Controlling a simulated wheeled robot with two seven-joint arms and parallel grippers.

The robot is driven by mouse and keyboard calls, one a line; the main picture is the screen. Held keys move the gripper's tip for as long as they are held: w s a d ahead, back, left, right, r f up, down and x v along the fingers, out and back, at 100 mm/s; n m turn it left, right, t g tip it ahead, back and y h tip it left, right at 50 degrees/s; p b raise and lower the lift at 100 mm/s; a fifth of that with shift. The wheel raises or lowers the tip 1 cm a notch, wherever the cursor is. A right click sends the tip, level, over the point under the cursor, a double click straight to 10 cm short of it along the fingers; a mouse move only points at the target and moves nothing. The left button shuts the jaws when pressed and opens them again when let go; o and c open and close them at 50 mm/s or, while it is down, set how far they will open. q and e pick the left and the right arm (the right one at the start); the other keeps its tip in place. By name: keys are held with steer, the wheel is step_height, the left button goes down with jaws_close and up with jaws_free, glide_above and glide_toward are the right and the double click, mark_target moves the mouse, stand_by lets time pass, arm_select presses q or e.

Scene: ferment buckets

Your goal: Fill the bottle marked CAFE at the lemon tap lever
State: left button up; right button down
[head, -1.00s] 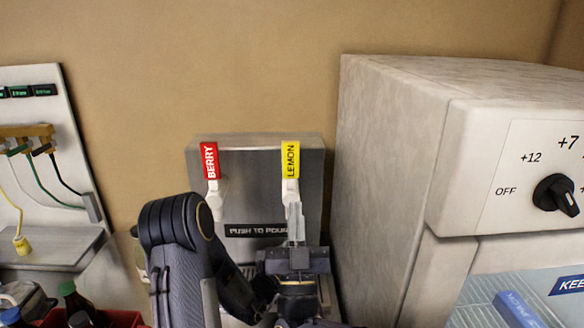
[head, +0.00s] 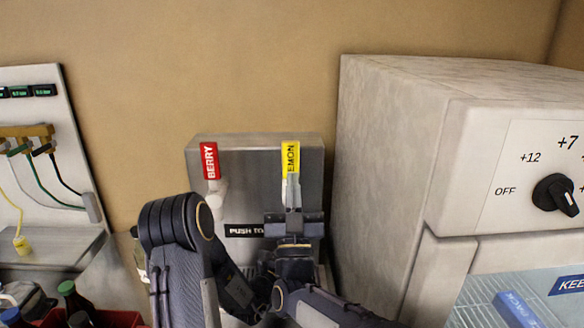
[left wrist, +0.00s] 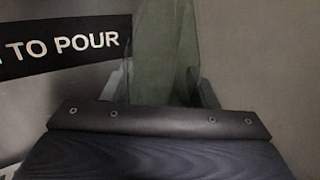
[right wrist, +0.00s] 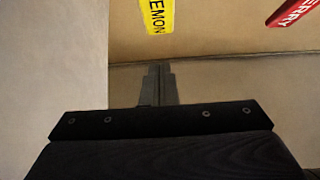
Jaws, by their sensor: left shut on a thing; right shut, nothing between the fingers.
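The yellow LEMON tap lever (head: 291,155) stands on the right of the steel dispenser (head: 255,190); its label also shows in the right wrist view (right wrist: 157,14). My right gripper (head: 293,190) is shut and empty, its fingertips overlapping the lower end of the lemon label in the head view. I cannot tell whether they touch the lever. In the right wrist view the closed fingertips (right wrist: 159,72) show below the label. My left gripper (left wrist: 163,88) is shut on a greenish see-through bottle (left wrist: 166,45) by the PUSH TO POUR strip. My arms hide the bottle in the head view; no CAFE mark shows.
The red BERRY lever (head: 209,161) stands left of the lemon one. A large pale cabinet (head: 390,160) with a dial stands close on the right. A red crate with bottles (head: 112,319) is at the lower left, below a hose panel (head: 50,150).

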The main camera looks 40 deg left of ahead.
mark_target(292, 160)
steer(key=shift+w+a+r, duration=0.25)
steer(key=shift+w+a, duration=0.35)
steer(key=shift+w, duration=0.1)
steer(key=shift+w+a+r, duration=0.3)
steer(key=shift+w+a, duration=0.3)
steer(key=shift+w, duration=0.15)
steer(key=shift+w+a+r, duration=0.25)
steer(key=shift+w+a, duration=0.35)
steer(key=shift+w, duration=0.1)
steer(key=shift+w+a+r+g+h, duration=0.2)
steer(key=shift+w+r+g+h, duration=0.1)
steer(key=shift+g+h, duration=0.1)
steer(key=shift+w+a+r+g+h, duration=0.2)
steer(key=shift+w+a+g+h, duration=0.25)
steer(key=shift+g+h, duration=0.3)
steer(key=shift+w+a+g, duration=0.15)
steer(key=shift+w+g, duration=0.1)
steer(key=shift+g, duration=0.1)
steer(key=shift+w+a+h, duration=0.25)
steer(key=shift+w+a, duration=0.1)
steer(key=shift+f, duration=0.15)
stand_by(3.8)
